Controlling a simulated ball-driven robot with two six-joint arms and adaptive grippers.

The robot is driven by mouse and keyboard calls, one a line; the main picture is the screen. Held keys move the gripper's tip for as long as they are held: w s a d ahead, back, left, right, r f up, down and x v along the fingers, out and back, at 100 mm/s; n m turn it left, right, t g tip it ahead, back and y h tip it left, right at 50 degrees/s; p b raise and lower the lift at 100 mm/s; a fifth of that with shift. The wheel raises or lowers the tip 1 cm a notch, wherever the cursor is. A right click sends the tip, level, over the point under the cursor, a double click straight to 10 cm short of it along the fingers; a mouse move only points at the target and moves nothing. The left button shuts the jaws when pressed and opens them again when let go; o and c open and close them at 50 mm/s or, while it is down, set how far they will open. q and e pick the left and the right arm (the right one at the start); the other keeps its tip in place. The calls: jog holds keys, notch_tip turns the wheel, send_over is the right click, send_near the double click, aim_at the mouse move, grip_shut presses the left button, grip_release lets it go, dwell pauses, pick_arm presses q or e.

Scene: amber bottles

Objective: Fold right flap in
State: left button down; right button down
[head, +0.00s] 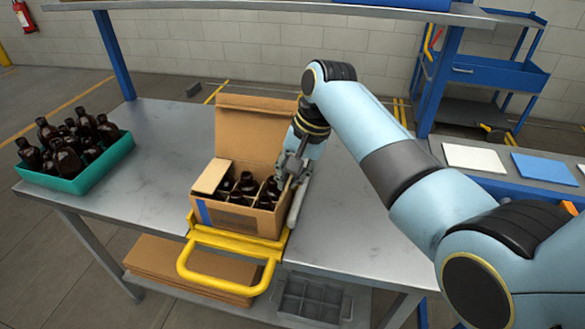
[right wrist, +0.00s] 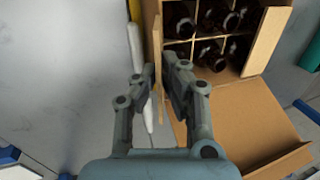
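An open cardboard box (head: 240,216) with several dark bottles (head: 247,184) in its cells stands on the metal table. Its back lid (head: 250,130) is raised. Its left flap (head: 211,176) tilts at the left side. The right flap (right wrist: 157,62) stands up nearly edge-on in the right wrist view; in the head view my gripper mostly hides it. My right gripper (head: 294,166) is at the box's right side. In the right wrist view its fingers (right wrist: 158,78) are apart, with the flap's edge between them; contact cannot be told. My left gripper is not in view.
A yellow-handled fixture (head: 215,240) holds the box, with a pale bar (head: 298,203) along its right side. A teal crate (head: 95,168) of bottles stands at the left. The table between crate and box is clear. A shelf runs above the back.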

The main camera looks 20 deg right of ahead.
jog(key=shift+w+a+r+g+h+p, duration=0.15)
jog(key=shift+a+r+g+h+p, duration=0.15)
jog(key=shift+r+p, duration=0.1)
jog(key=shift+w+a+f+g+h+p, duration=0.2)
jog(key=shift+g+h+p, duration=0.2)
jog(key=shift+h, duration=0.3)
jog(key=shift+w+a+g+h, duration=0.1)
jog(key=shift+g+h, duration=0.2)
jog(key=shift+h, duration=0.2)
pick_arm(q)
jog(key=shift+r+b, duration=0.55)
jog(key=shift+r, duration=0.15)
pick_arm(e)
jog(key=shift+w+a+f+g+h, duration=0.1)
jog(key=shift+w+a+g+h, duration=0.1)
jog(key=shift+g+h, duration=0.3)
jog(key=c, duration=1.5)
grip_release()
notch_tip(320, 180, up, 12)
jog(key=w+a, duration=0.1)
jog(key=shift+a, duration=0.3)
